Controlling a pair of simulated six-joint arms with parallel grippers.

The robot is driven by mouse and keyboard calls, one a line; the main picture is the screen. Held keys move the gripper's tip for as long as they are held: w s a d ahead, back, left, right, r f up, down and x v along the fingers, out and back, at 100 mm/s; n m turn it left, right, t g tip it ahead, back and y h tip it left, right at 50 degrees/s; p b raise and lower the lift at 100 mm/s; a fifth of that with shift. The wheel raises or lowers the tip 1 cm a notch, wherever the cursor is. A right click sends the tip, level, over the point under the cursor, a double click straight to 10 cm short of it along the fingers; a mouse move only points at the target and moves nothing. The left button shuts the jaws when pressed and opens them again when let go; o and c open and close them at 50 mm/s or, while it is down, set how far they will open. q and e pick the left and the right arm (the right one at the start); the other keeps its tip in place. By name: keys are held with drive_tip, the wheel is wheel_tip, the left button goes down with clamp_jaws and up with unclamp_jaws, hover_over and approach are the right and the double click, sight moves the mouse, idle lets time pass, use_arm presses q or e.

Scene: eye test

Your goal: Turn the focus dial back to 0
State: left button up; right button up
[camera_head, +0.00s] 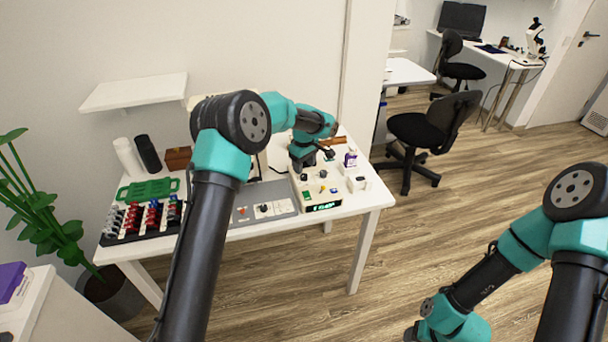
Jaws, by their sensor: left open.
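A cream-coloured device (341,192) with a small lit display (323,207), coloured buttons and several small knobs stands at the right end of the white table. I cannot tell which knob is the focus dial; the markings are too small to read. My left gripper (303,165) points down over the back left part of this device. Its fingers are small and dark here, open, with nothing seen between them. Whether they touch a knob cannot be told. My right arm hangs at the lower right, far from the table, and its gripper is outside the picture.
A grey panel (278,208) with controls lies left of the device. A small purple-labelled bottle (351,159) stands at its back right. A rack of coloured items (146,219), a green tray (148,191) and two cylinders fill the table's left. A wall shelf (135,91) hangs above.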

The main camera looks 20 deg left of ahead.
sight(304, 175)
use_arm(q)
drive_tip(key=shift+f, duration=2.4)
drive_tip(key=c, duration=0.9)
drive_tip(key=shift+c, duration=0.2)
